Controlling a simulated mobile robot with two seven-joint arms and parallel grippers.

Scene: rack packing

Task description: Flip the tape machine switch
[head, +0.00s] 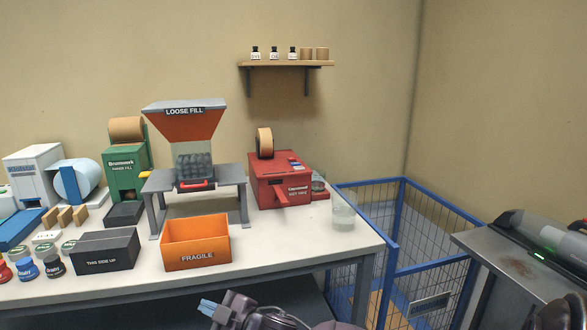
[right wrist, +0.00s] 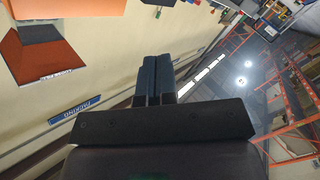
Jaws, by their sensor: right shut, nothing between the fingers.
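The red tape machine (head: 266,190) stands at the right part of the white table, with a brown tape roll (head: 265,142) on top. A small blue and white detail (head: 295,164) shows on its top, and a red tongue sticks out at its front. I cannot tell which part is the switch. My right gripper (head: 207,308) is low in front of the table, apart from the machine, its bluish fingers pointing left. In the right wrist view its dark fingers (right wrist: 153,78) are together and empty. My left gripper is out of view.
An orange FRAGILE box (head: 196,251) and a dark box (head: 105,262) stand near the table's front edge. The loose fill hopper (head: 185,122) is left of the machine, a glass beaker (head: 343,216) to its right. A blue wire cage (head: 397,232) stands beyond.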

